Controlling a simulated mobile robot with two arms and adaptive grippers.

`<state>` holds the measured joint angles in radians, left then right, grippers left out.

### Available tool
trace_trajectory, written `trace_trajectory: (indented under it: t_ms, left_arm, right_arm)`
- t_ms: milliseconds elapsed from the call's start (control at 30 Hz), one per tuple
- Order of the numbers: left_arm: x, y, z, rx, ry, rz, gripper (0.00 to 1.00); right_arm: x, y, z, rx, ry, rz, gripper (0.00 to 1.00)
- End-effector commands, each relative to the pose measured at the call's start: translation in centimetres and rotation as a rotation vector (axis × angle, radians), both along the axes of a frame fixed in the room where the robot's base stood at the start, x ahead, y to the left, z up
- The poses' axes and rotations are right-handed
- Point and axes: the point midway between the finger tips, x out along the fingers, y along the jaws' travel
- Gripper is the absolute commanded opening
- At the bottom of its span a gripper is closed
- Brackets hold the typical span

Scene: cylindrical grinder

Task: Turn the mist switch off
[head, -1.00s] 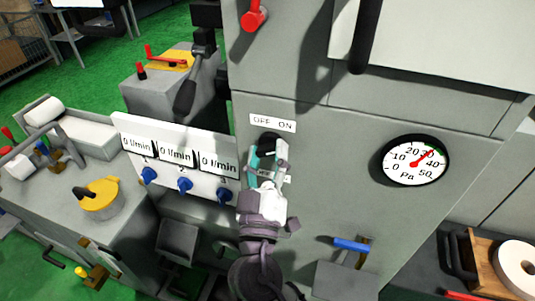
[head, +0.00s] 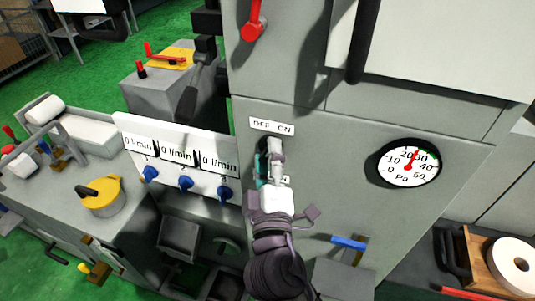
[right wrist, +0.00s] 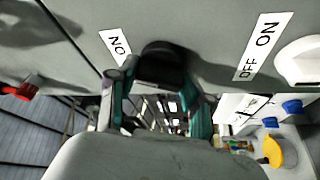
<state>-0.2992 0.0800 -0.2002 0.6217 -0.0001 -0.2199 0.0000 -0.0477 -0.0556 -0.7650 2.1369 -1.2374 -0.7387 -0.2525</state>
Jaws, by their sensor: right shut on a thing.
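The mist switch looks to be the black knob (head: 263,144) below the "OFF ON" label (head: 272,126) on the grey machine front. It also shows in the right wrist view (right wrist: 163,64), with the label (right wrist: 264,45) to its right. My right gripper (head: 270,163) is at the knob, and in the right wrist view (right wrist: 160,84) its teal-sided fingers are on both sides of it, shut on it. The gripper hides much of the knob in the head view, so I cannot tell which setting it points to. My left gripper is not in view.
Left of the gripper is a white panel (head: 135,130) with "0 l/min" readouts and blue knobs (head: 185,183). A round pressure gauge (head: 409,162) is to the right. A blue-handled valve (head: 349,243) is at lower right, and a red knob (head: 252,27) above.

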Motion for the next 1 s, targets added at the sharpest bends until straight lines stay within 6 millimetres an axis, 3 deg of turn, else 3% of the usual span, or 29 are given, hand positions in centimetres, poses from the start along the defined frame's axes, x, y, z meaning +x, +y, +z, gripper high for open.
trace_trajectory:
  t_ms: [500, 1000]
  left_arm:
    - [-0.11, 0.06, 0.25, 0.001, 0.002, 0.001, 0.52]
    - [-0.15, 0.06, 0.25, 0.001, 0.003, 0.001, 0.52]
  right_arm:
    - [0.0, -0.04, 0.31, -0.357, 0.113, -0.001, 0.15]
    - [0.0, -0.06, 0.29, -0.448, 0.142, -0.002, 0.15]
